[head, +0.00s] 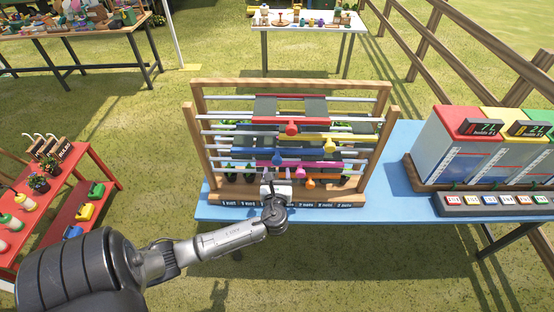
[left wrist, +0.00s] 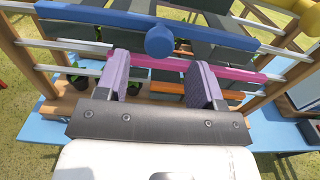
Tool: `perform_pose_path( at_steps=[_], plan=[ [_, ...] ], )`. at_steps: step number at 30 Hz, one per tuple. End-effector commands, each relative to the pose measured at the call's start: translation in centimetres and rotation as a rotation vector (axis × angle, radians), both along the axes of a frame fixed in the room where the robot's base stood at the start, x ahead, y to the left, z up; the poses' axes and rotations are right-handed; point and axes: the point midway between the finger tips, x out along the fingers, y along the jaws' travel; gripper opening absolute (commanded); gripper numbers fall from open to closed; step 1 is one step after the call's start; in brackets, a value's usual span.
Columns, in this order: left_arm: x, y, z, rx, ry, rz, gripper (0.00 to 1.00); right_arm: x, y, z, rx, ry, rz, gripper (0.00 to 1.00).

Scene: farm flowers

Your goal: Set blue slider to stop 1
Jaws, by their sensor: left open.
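The blue slider (head: 262,156) is a blue bar with a round knob on a rail in the wooden frame (head: 390,150). Its knob sits left of the frame's middle in the head view. In the left wrist view the blue slider (left wrist: 105,17) runs across the top, its knob (left wrist: 160,41) facing me. My left gripper (left wrist: 162,84) is open and empty, with purple pads apart, below and in front of the knob. In the head view my left gripper (head: 277,184) is at the frame's lower front, partly covering the stop labels (head: 240,204). My right gripper is not in view.
Other sliders share the frame: red (head: 291,128), yellow (head: 329,146), pink (left wrist: 200,66) and orange (head: 310,184). The frame stands on a blue table (head: 410,160). Coloured bins (head: 455,150) stand at the right, and a red shelf (head: 95,165) at the left.

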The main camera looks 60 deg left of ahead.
Motion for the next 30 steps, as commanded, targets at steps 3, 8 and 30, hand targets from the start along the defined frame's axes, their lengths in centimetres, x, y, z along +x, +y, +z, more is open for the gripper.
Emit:
perform_pose_path(
  at_steps=[3,8,30],
  plan=[
    [1.1,1.8,0.1,0.002,-0.001,0.001,0.62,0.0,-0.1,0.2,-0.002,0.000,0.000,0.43],
    [2.2,3.6,0.1,0.000,-0.001,0.001,0.62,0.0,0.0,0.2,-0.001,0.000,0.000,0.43],
    [3.2,5.2,0.0,-0.002,-0.001,0.000,0.50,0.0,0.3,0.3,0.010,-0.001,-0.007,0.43]
  ],
)
